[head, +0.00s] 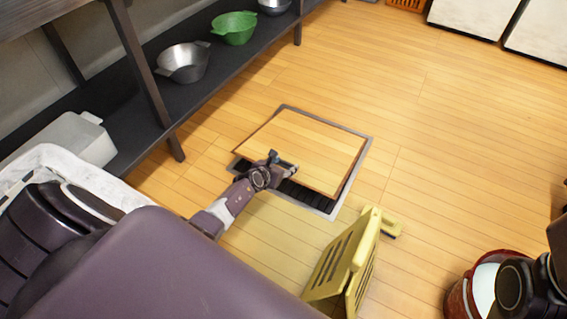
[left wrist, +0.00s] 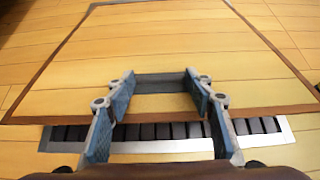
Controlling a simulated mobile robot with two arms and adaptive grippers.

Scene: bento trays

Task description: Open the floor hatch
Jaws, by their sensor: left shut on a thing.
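The floor hatch lid (head: 305,150) is a square wood panel matching the floor, set in a grey metal frame (head: 368,150). Its near edge stands raised, and a dark slatted gap (head: 300,192) shows below that edge. My left gripper (head: 286,168) is at the lid's near edge. In the left wrist view the left gripper (left wrist: 162,86) has its two fingers on either side of a grey handle bar (left wrist: 162,78) on the lid (left wrist: 170,40) and is shut on it. My right gripper is not in view; only part of my right arm shows at the lower right.
A yellow folding floor sign (head: 345,258) stands just nearer than the hatch. A red bucket (head: 460,297) is at the lower right. A dark shelf (head: 190,98) with a steel pot (head: 184,62) and green pot (head: 234,28) runs along the left. Floor beyond the hatch is clear.

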